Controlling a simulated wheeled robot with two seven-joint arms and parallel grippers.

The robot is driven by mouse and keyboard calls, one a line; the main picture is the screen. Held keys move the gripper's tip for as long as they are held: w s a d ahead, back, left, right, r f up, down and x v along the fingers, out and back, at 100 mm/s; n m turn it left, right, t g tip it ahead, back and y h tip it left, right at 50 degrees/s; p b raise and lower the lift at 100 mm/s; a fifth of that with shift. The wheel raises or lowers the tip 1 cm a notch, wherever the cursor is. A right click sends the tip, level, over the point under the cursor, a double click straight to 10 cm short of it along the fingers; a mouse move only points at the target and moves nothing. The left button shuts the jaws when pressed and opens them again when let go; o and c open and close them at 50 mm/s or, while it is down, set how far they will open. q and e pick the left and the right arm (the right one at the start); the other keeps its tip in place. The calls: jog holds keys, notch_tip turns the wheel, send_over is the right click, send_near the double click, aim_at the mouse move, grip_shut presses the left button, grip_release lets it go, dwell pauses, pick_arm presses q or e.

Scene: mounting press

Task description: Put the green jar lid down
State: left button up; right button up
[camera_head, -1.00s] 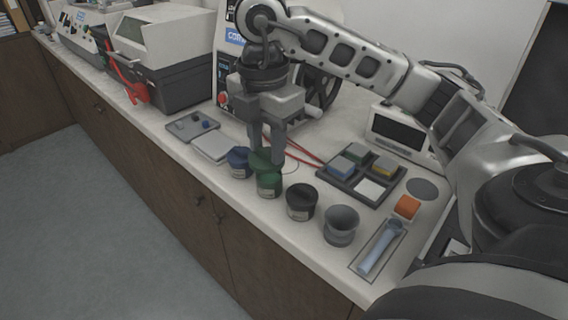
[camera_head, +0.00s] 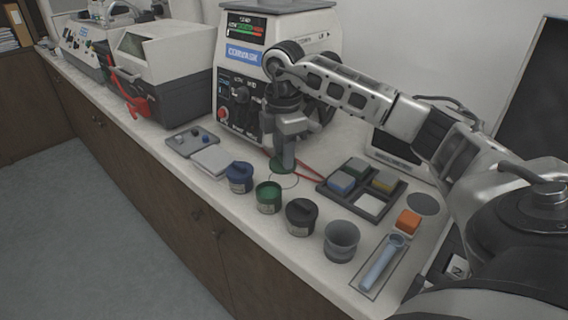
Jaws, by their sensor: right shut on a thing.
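The green jar lid (camera_head: 282,166) is in my right gripper (camera_head: 286,158), at or just above the bench behind the jars. I cannot tell whether it touches the surface. A thin outlined circle (camera_head: 284,181) is drawn on the bench just in front of it. The green jar (camera_head: 268,199) stands open in the row, in front of the gripper. My right gripper is shut on the lid, and its fingers point down. My left gripper is not in view.
A blue-lidded jar (camera_head: 239,178), a black-lidded jar (camera_head: 301,217) and a grey cup (camera_head: 341,241) stand in the row. A compartment tray (camera_head: 385,211) with coloured blocks lies to the right. The press (camera_head: 238,95) stands close behind the gripper. A scoop (camera_head: 381,264) lies front right.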

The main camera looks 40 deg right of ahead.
jog(key=shift+w+d+f, duration=0.3)
jog(key=shift+d+f, duration=0.05)
jog(key=shift+f, duration=0.2)
jog(key=shift+w+d+f, duration=0.1)
jog(key=shift+d+f, duration=0.05)
jog(key=shift+f, duration=1.55)
jog(key=shift+f, duration=0.2)
jog(key=o, duration=1.2)
notch_tip(320, 180, up, 12)
jog(key=shift+r, duration=0.25)
